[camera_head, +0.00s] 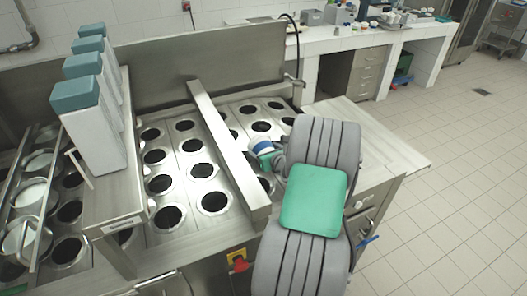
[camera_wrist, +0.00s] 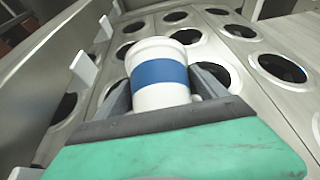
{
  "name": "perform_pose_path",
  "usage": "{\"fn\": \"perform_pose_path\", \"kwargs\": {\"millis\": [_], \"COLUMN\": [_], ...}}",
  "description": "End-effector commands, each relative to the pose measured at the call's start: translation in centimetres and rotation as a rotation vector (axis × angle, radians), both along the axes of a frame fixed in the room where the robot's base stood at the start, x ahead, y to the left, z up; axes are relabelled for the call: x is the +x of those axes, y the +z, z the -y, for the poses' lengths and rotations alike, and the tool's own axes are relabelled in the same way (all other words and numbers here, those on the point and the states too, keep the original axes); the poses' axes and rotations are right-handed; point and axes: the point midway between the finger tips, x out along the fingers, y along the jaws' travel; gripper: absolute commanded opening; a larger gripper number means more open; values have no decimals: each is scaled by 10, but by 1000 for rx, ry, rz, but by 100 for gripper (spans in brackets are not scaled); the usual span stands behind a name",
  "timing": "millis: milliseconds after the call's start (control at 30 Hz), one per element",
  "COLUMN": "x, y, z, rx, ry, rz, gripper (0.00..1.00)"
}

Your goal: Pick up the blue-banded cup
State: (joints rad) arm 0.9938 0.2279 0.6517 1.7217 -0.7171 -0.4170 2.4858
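The blue-banded cup (camera_head: 260,146) is white with a wide blue band. In the wrist view the cup (camera_wrist: 160,76) is between the two grey fingers of my gripper (camera_wrist: 161,88), whose tips meet its sides at the band. My gripper looks shut on it. In the head view my gripper (camera_head: 273,158) is at the cup, right of the raised metal bar, and my arm partly hides it. The cup's lower end is hidden by my gripper's green body in the wrist view.
The metal counter has rows of round holes (camera_head: 203,169). A raised metal bar (camera_head: 228,150) runs just left of the cup. White dispensers with teal tops (camera_head: 92,105) stand at the left. A bare counter stretch (camera_head: 375,135) lies to the right.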

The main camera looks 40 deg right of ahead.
Motion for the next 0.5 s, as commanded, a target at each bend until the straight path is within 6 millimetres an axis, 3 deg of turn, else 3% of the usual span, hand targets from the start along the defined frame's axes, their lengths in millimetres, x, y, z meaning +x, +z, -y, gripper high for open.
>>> {"fn": "perform_pose_path", "kwargs": {"millis": [433,500], "x": [0,0], "y": [0,0], "z": [0,0], "rx": [0,0], "ry": [0,0], "rz": [0,0], "gripper": [44,43]}}
